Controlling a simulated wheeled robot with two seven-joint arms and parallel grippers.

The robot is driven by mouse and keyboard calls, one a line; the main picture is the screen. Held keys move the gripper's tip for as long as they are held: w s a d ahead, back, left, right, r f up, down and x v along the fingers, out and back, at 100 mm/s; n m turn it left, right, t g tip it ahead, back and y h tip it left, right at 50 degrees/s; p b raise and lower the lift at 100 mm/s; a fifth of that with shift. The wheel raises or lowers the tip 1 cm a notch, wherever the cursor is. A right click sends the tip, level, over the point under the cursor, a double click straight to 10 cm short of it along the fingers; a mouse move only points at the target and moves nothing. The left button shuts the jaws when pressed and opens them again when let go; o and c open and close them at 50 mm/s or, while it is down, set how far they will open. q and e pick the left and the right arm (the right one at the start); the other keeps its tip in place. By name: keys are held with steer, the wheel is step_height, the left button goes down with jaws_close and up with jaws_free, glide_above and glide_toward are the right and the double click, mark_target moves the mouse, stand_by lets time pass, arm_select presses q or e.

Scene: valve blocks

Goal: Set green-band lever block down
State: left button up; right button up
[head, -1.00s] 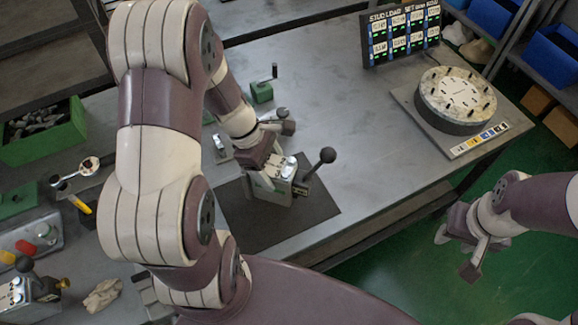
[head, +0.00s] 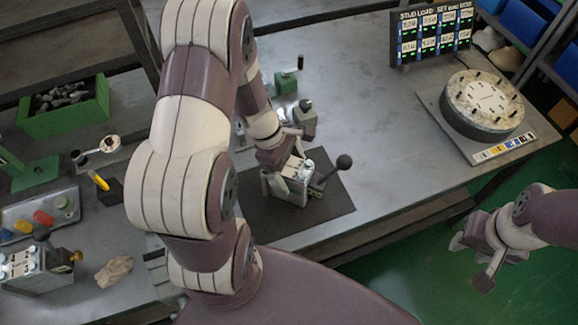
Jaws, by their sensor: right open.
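The lever block (head: 297,171), grey with a black ball-ended lever (head: 331,174), is upright over the dark mat (head: 262,222) on the workbench. My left gripper (head: 286,178) comes down on it from above with a finger at its left side, and looks shut on it. The far finger is partly hidden, and I cannot make out a green band now. The block's base is at or very near the mat; contact is unclear. My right gripper (head: 476,255) is open and empty, off the bench's front edge at the right.
A round stud fixture (head: 484,104) stands at the right, with a display panel (head: 430,34) behind it. Another valve block (head: 36,268) and a crumpled cloth (head: 114,271) lie at the front left. A green bin (head: 64,117) is at the back left. The bench right of the mat is clear.

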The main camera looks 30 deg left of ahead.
arm_select(q)
steer(key=shift+r, duration=0.3)
steer(key=p+v, duration=0.1)
steer(key=v, duration=1)
steer(key=shift+f, duration=0.1)
steer(key=shift+s+r+m, duration=0.1)
steer(key=shift+r+m, duration=0.2)
steer(key=shift+m, duration=0.1)
steer(key=d+m+y, duration=0.1)
steer(key=m, duration=0.2)
steer(key=s+d+m+y, duration=0.1)
steer(key=m, duration=0.2)
steer(key=s+d+m+y, duration=0.1)
steer(key=d+m, duration=0.1)
steer(key=m, duration=0.1)
steer(key=shift+s+d+m, duration=0.1)
steer(key=shift+m, duration=0.3)
steer(key=d+m, duration=0.1)
steer(key=m, duration=0.1)
steer(key=s+d+m+y, duration=0.1)
steer(key=m, duration=0.2)
steer(key=d+m+t, duration=0.1)
steer(key=m, duration=0.2)
steer(key=shift+s+r, duration=0.1)
steer(key=shift+s, duration=0.15)
